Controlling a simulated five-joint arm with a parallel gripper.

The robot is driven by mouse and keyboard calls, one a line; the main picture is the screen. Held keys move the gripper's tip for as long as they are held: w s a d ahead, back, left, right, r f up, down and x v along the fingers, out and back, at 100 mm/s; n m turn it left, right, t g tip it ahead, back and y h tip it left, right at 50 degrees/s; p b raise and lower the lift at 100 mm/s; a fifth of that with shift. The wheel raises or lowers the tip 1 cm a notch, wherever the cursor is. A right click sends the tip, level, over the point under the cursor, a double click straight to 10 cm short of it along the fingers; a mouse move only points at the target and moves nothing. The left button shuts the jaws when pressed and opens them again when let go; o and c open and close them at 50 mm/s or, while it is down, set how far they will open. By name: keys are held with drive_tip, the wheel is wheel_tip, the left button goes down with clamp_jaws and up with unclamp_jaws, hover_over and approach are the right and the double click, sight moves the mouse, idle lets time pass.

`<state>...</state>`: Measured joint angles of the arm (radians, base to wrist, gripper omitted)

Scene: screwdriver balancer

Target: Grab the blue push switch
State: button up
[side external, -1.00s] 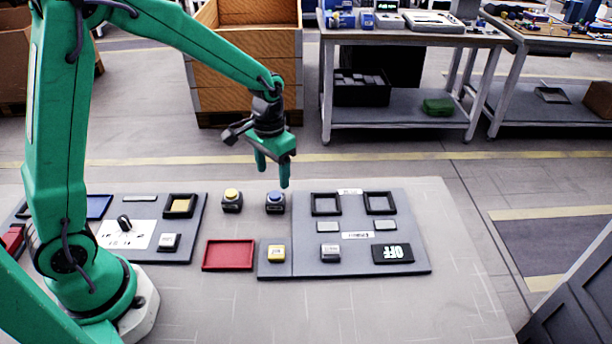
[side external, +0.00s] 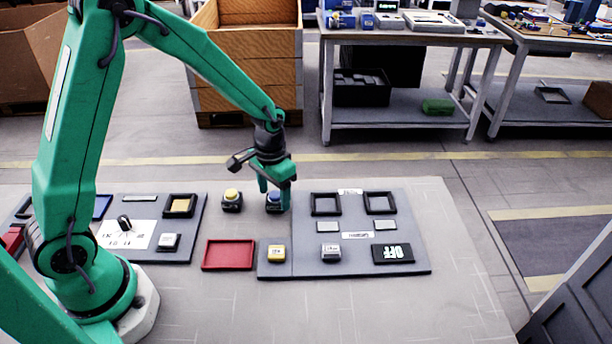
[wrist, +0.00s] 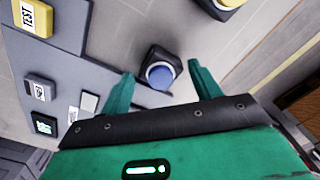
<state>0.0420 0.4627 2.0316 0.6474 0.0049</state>
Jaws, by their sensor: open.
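The blue push switch (side external: 272,203) has a round blue cap on a dark square base and stands on the table at the back, left of the grey panel. My gripper (side external: 275,197) is right over it, with its green fingers pointing down and partly hiding it in the side view. In the wrist view, the blue push switch (wrist: 160,73) lies between and slightly beyond the two open fingertips of my gripper (wrist: 160,75). Clear gaps show on both sides of the cap there. Nothing is held.
A yellow push switch (side external: 232,200) stands close to the left of the blue one. The grey panel (side external: 300,262) with black frames and small blocks lies to the right. A red tray (side external: 228,254) lies in front. Another panel (side external: 190,225) is at left.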

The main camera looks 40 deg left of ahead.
drive_tip(key=shift+f, duration=0.7)
drive_tip(key=c, duration=0.7)
drive_tip(key=shift+r, duration=0.2)
drive_tip(key=shift+r, duration=0.45)
drive_tip(key=r, duration=0.3)
drive_tip(key=shift+s+d+r, duration=0.1)
drive_tip(key=shift+d+r, duration=0.05)
drive_tip(key=shift+d, duration=0.05)
drive_tip(key=s+d+r, duration=0.2)
drive_tip(key=d, duration=0.1)
drive_tip(key=s+d+r, duration=0.2)
drive_tip(key=d, duration=0.1)
drive_tip(key=s+d+r, duration=0.2)
drive_tip(key=d, duration=0.1)
drive_tip(key=shift+s+d+r, duration=0.15)
drive_tip(key=shift+d+r, duration=0.05)
